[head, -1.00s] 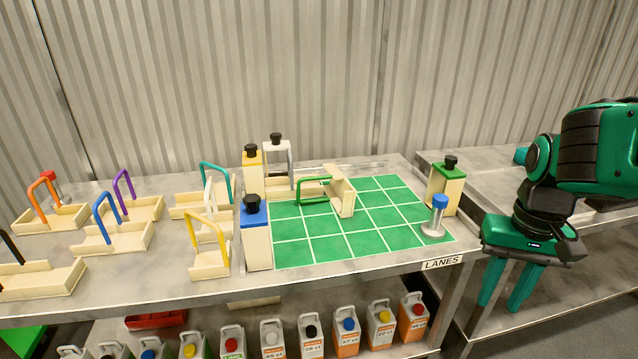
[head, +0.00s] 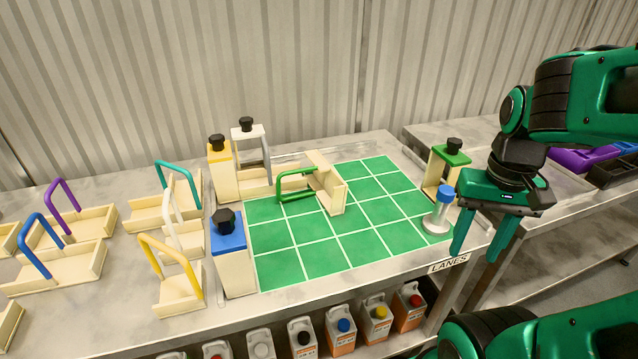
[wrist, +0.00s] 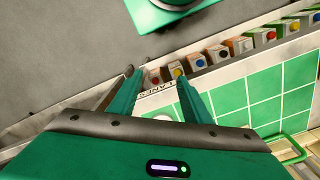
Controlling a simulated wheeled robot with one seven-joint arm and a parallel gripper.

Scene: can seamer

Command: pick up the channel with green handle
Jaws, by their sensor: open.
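The channel with the green handle (head: 297,185) is a cream wooden piece lying at the back left of the green gridded mat (head: 375,214). Its green handle leans over to the left side, and its cream end wall (head: 329,181) stands at the right. In the wrist view the green handle (wrist: 291,146) shows at the lower right edge, partly cut off. My gripper (head: 478,250) is open and empty, pointing down near the table's right front corner, well to the right of the channel and apart from it.
Blue-topped (head: 232,254), yellow-topped (head: 221,168) and white-topped (head: 250,148) blocks edge the mat's left. Channels with other handle colours lie further left. Several jugs stand below.

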